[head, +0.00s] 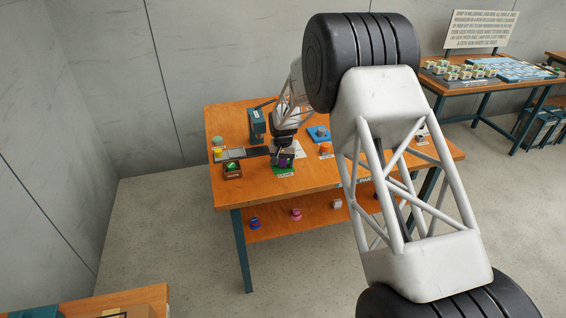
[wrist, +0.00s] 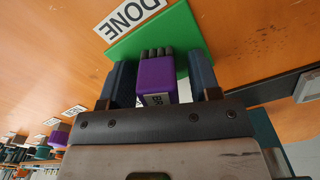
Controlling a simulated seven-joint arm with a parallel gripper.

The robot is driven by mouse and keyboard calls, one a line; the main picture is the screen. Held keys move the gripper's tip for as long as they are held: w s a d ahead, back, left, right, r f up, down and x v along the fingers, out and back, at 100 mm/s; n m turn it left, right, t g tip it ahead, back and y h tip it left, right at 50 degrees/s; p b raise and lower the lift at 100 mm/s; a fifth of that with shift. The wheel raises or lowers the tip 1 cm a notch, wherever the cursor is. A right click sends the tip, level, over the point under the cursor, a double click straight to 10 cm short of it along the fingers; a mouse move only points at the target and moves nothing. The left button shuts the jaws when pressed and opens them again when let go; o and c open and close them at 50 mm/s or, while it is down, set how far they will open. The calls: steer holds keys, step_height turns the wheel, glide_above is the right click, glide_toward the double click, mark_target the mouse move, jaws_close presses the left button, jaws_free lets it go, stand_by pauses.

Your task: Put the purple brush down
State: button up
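The purple brush (wrist: 156,75) has a purple block body with a partly hidden label and grey bristles at its far end. It is between the two dark fingers of my gripper (wrist: 160,82) in the wrist view. Gaps show beside the brush, clearer on the right, so the fingers look open around it. The bristle end is over or on the green mat (wrist: 190,30), by the DONE label (wrist: 130,12); contact is not clear. In the head view, my gripper (head: 284,154) is low over the green mat (head: 286,173), and the purple brush (head: 284,162) shows small beneath it.
Several small items sit on the lower shelf (head: 270,228). The table front right of the mat is clear.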

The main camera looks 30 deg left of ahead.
steer(key=shift+r, duration=0.15)
steer(key=shift+r, duration=6)
steer(key=shift+d, duration=0.1)
